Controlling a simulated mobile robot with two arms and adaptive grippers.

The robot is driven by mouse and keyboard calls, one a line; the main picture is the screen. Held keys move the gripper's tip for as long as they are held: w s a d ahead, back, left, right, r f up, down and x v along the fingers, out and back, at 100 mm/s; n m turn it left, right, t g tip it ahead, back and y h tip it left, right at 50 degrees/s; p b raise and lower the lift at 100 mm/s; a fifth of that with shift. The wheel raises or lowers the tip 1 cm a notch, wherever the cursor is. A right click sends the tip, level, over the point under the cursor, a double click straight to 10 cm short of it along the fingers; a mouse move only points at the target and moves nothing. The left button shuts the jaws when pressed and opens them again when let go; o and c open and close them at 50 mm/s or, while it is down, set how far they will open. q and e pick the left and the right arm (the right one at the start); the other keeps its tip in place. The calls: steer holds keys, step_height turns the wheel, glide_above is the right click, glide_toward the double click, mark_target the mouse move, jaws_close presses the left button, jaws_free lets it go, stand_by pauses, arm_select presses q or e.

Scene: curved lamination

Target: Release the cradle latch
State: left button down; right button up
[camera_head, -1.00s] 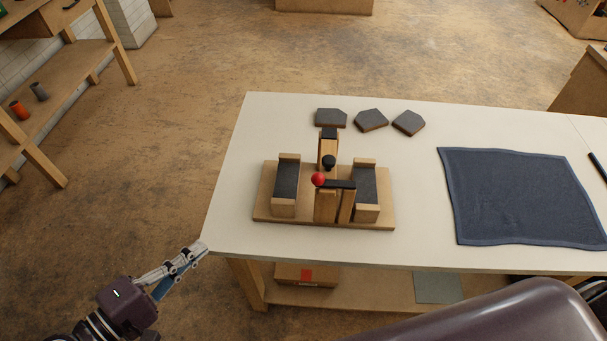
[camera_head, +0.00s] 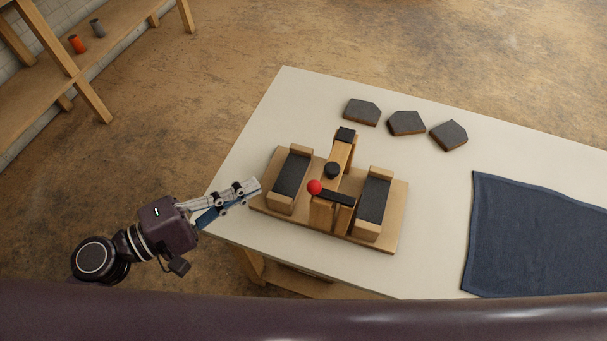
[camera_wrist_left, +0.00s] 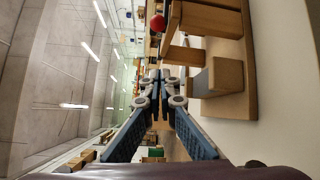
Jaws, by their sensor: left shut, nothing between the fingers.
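The wooden cradle (camera_head: 279,221) stands on the white table, with two dark-padded side blocks and a central post. A black latch bar (camera_head: 337,198) with a red ball knob (camera_head: 314,187) at its left end lies across the front of the centre. A black round knob (camera_head: 332,170) sits just behind it. My left gripper (camera_head: 256,187) is shut and empty beside the cradle's left edge, left of the red knob. In the left wrist view the fingertips (camera_wrist_left: 163,74) are together, and the red knob (camera_wrist_left: 157,23) shows beyond them. My right gripper is not in view.
Three dark grey blocks (camera_head: 406,123) lie behind the cradle on the white table (camera_head: 300,95). A dark blue cloth (camera_head: 535,235) lies to the right. A wooden shelf (camera_head: 95,95) stands at the far left. Bare tabletop lies between cradle and cloth.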

mark_target(331, 193)
arm_select(q)
steer(key=w+d+p, duration=0.2)
steer(key=d+p, duration=0.3)
steer(key=d, duration=0.4)
steer(key=shift+d, duration=0.2)
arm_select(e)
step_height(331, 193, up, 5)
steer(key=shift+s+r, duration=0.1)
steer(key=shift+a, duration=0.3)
